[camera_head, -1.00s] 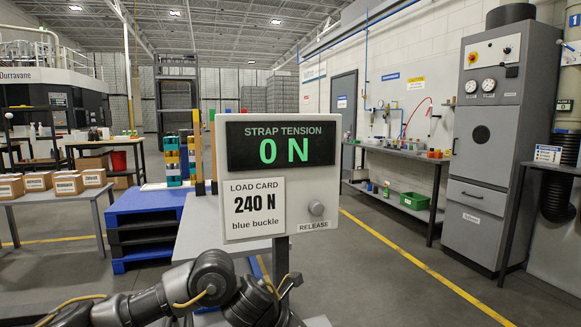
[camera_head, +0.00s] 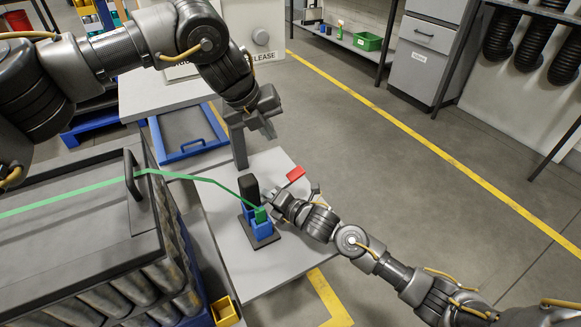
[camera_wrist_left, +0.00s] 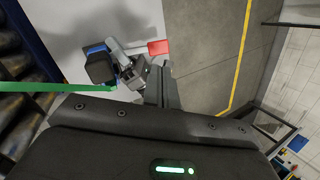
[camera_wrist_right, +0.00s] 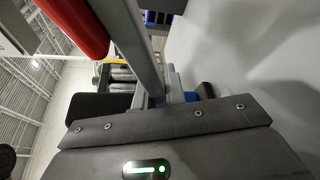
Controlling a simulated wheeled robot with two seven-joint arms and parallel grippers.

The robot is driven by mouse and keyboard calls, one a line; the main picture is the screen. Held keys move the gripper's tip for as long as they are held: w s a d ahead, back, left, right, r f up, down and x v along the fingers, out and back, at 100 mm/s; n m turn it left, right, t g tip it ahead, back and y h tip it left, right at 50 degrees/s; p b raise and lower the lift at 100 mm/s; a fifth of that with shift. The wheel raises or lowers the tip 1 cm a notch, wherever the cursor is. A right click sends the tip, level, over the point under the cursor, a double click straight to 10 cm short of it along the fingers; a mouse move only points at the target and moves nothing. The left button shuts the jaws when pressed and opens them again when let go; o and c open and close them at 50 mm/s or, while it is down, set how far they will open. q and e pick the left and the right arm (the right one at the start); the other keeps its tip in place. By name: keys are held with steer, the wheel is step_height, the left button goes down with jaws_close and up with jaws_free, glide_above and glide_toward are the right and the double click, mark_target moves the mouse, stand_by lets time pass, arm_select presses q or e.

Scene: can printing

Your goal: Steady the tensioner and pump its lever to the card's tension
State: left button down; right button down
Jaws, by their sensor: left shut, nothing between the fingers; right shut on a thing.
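The tensioner (camera_head: 262,227) stands on the grey bench, with a blue body, dark base and upright black block (camera_head: 249,188). A green strap (camera_head: 195,179) runs into it from the left. The lever's red grip (camera_head: 295,173) sticks out to its right; it also shows in the left wrist view (camera_wrist_left: 158,47) and, large, in the right wrist view (camera_wrist_right: 75,25). My left gripper (camera_head: 266,124) is shut, empty, above and behind the tensioner.
A large crate (camera_head: 150,245) of metal cans with a black handle fills the left. A blue tray (camera_head: 183,154) lies behind the tensioner. The display panel (camera_head: 265,60) is mostly hidden by my left arm; its RELEASE knob shows. The bench's front part is clear.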

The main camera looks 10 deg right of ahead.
mark_target(294, 174)
arm_select(q)
steer(key=shift+s+a+f+n+g, duration=0.1)
steer(key=shift+s+n+g, duration=0.15)
steer(key=shift+n, duration=0.85)
steer(key=shift+s+f+n+g, duration=0.1)
steer(key=shift+s+n+g, duration=0.15)
steer(key=shift+n, duration=0.85)
steer(key=shift+f, duration=0.1)
steer(key=x, duration=1.4)
